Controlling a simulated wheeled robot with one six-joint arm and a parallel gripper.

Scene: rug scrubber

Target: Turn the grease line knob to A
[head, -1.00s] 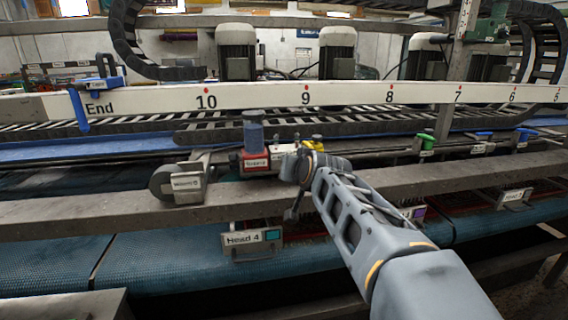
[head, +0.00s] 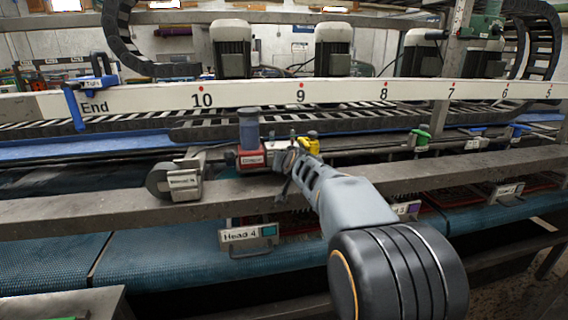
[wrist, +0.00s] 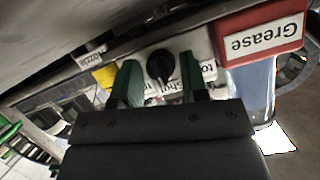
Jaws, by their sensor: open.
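The grease line knob (wrist: 160,66) is a small black knob on a light plate in the wrist view. Partly covered labels around it appear upside down; I can read "to" and "Shut", but not which side is A. My gripper (wrist: 158,80) is open, with one green finger on each side of the knob. I cannot tell whether either finger touches it. The red block labelled "Grease" (wrist: 262,36) is right of the knob. In the head view, my gripper (head: 288,158) is beside the red grease block (head: 251,161) and hides the knob.
A blue-grey cylinder (head: 249,130) stands on the red block. A yellow fitting (head: 309,144) is just right of my gripper. A grey steel beam (head: 110,210) runs in front, with the "Head 4" box (head: 247,235) below. A green-handled valve (head: 421,138) is farther right.

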